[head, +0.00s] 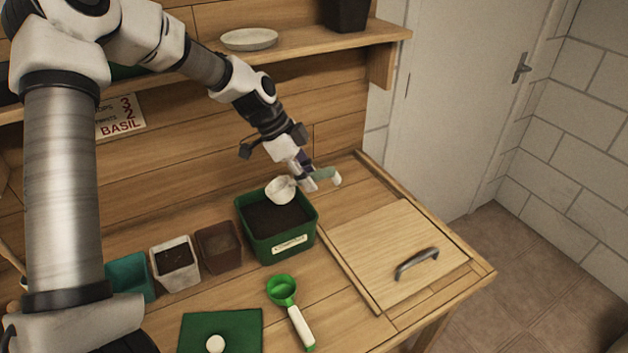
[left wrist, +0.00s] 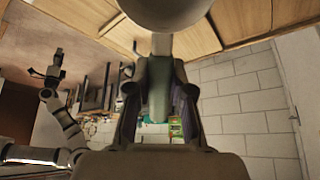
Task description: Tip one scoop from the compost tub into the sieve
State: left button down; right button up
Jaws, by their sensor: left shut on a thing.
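The compost tub (head: 257,249) is a green, labelled box of dark compost on the bench, in the head view. My left gripper (head: 303,177) is shut on the pale green handle (head: 326,176) of a scoop, just beyond the tub's back right. The scoop's white bowl (head: 281,190) is over the tub's back part; I cannot tell whether it holds compost. In the left wrist view the gripper (left wrist: 159,105) clasps the handle, with the bowl (left wrist: 165,12) at the top. The green sieve (head: 282,289) with a white handle lies in front of the tub. My right gripper (left wrist: 48,74) shows small in the left wrist view.
A white pot (head: 175,267), a brown pot (head: 219,249) and a teal pot (head: 131,277) stand left of the tub. A green mat (head: 241,322) with a white round thing (head: 215,343) is in front. A wooden board with a handle (head: 385,242) is at right. A shelf (head: 325,40) runs above.

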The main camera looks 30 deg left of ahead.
pick_arm(q)
jog(key=s+a+f+y+p, duration=0.1)
jog(key=a+f+y+p, duration=0.15)
jog(key=f, duration=0.75)
jog(key=r+p, duration=0.2)
jog(key=p, duration=0.2)
jog(key=d+r+g+y+p, duration=0.1)
jog(key=r+p, duration=0.2)
jog(key=p, duration=0.1)
jog(key=w+r+g+y+p, duration=0.1)
jog(key=r+p, duration=0.1)
jog(key=p, duration=0.2)
jog(key=shift+d+r+y, duration=0.25)
jog(key=shift+d+r, duration=0.05)
jog(key=shift+r, duration=0.05)
jog(key=shift+w+d+r+p, duration=0.2)
jog(key=shift+r+p, duration=0.25)
jog(key=shift+p, duration=0.3)
dwell(0.4)
